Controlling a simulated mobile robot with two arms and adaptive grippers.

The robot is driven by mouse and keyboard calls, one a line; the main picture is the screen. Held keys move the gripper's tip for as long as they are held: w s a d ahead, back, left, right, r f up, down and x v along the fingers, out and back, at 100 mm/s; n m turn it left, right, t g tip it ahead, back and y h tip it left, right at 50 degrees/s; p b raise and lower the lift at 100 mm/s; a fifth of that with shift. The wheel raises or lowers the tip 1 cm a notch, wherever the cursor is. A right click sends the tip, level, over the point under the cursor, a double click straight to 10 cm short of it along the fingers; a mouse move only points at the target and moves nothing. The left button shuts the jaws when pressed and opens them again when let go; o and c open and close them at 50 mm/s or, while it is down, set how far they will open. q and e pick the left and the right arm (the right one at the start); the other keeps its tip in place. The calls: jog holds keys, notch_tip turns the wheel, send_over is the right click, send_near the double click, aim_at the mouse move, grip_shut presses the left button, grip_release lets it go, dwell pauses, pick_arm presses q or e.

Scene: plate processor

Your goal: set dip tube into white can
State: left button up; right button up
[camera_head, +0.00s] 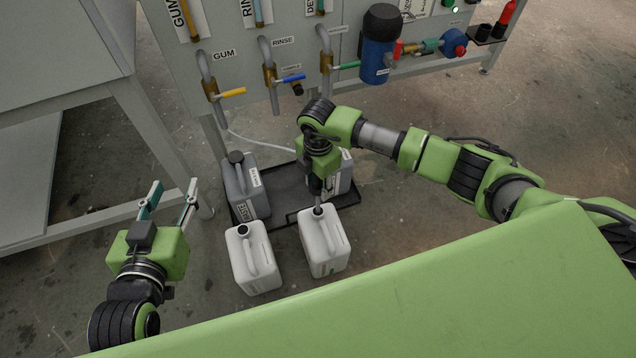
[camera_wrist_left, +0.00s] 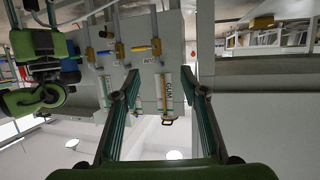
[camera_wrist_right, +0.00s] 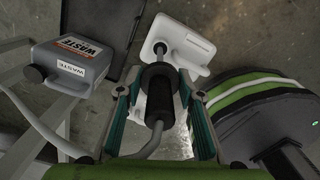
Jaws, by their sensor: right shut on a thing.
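My right gripper (camera_head: 317,192) points down over the mouth of the right white can (camera_head: 328,250). In the right wrist view (camera_wrist_right: 158,88) it is shut on the black stopper (camera_wrist_right: 157,78) of the dip tube, whose grey hose (camera_wrist_right: 150,140) runs back below. The tube's lower end is hidden, and I cannot tell how far it is in the mouth. A second white can (camera_head: 262,270) with a dark open mouth stands to its left; it also shows in the right wrist view (camera_wrist_right: 190,50). My left gripper (camera_head: 170,193) is open and empty, off to the left.
A grey waste can (camera_head: 240,185) and another grey can (camera_head: 345,172), partly behind my right arm, stand on a black tray (camera_head: 285,222). The panel (camera_head: 240,70) with valves and hoses rises behind.

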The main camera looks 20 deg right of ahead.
aim_at(318, 198)
jog(key=shift+f+b, duration=0.5)
jog(key=shift+f, duration=0.85)
pick_arm(q)
notch_tip(318, 198, up, 8)
jog(key=w+d+t+h, duration=0.1)
jog(key=w+t, duration=0.1)
jog(key=t, duration=0.2)
jog(key=shift+d+r+h+b, duration=0.15)
jog(key=shift+d+h+b, duration=0.15)
jog(key=shift+d, duration=0.05)
jog(key=shift+s+r, duration=0.1)
pick_arm(e)
jog(key=shift+f, duration=0.2)
jog(key=shift+f+b, duration=0.4)
jog(key=shift+f, duration=0.1)
jog(key=shift+f+b, duration=0.3)
jog(key=shift+f, duration=0.25)
pick_arm(q)
jog(key=s+r+t+h+b, duration=0.1)
jog(key=s+r+t, duration=0.3)
jog(key=r, duration=0.7)
jog(key=shift+d+t+h, duration=0.2)
jog(key=shift+t+h, duration=0.3)
jog(key=shift+t, duration=0.8)
pick_arm(e)
jog(key=shift+f, duration=0.8)
jog(key=shift+f, duration=0.1)
